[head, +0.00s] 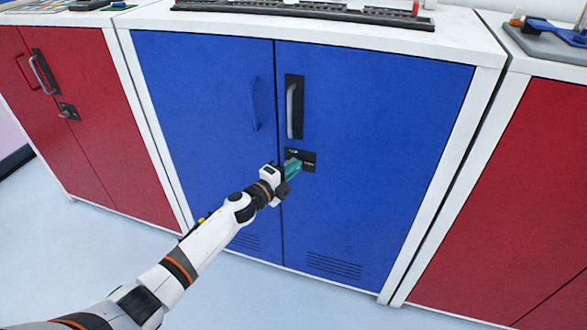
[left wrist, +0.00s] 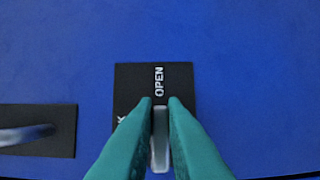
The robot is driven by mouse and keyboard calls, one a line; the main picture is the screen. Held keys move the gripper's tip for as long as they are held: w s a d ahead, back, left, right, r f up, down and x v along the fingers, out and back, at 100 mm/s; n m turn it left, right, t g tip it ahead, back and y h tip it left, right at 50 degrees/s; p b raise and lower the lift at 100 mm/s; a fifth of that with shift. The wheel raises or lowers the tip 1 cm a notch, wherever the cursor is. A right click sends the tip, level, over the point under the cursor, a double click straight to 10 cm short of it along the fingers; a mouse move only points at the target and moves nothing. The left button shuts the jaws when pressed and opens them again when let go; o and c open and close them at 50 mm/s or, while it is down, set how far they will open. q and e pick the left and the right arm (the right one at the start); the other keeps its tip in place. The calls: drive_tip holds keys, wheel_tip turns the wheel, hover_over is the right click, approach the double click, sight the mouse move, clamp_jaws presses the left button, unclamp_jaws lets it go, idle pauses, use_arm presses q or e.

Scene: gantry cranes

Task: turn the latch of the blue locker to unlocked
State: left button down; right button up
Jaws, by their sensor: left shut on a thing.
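The blue locker (head: 375,130) stands in the middle of the head view with both doors closed. Its latch sits on a black plate (head: 309,158) below the grey door handle (head: 290,110). In the left wrist view the silver latch bar (left wrist: 160,145) lies between the teal fingertips of my left gripper (left wrist: 160,101), which is shut on it. The bar lines up with the white word OPEN on the plate (left wrist: 135,80). Another label at the plate's left is mostly hidden by a finger. In the head view the left gripper (head: 293,166) covers the latch. My right gripper is not in view.
Red lockers stand at the left (head: 70,110) and right (head: 510,190), with doors closed. A white worktop (head: 350,33) above the blue locker carries a dark rail-like piece. The pale floor (head: 300,300) in front is clear apart from my left arm.

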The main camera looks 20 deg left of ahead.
use_arm(q)
drive_tip(key=shift+w+a, duration=0.1)
drive_tip(key=shift+a, duration=0.4)
drive_tip(key=c, duration=1.6)
unclamp_jaws()
drive_tip(key=shift+o, duration=0.6)
drive_tip(key=shift+a, duration=0.1)
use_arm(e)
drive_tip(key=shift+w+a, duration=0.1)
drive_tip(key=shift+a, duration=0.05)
use_arm(q)
drive_tip(key=shift+d, duration=0.2)
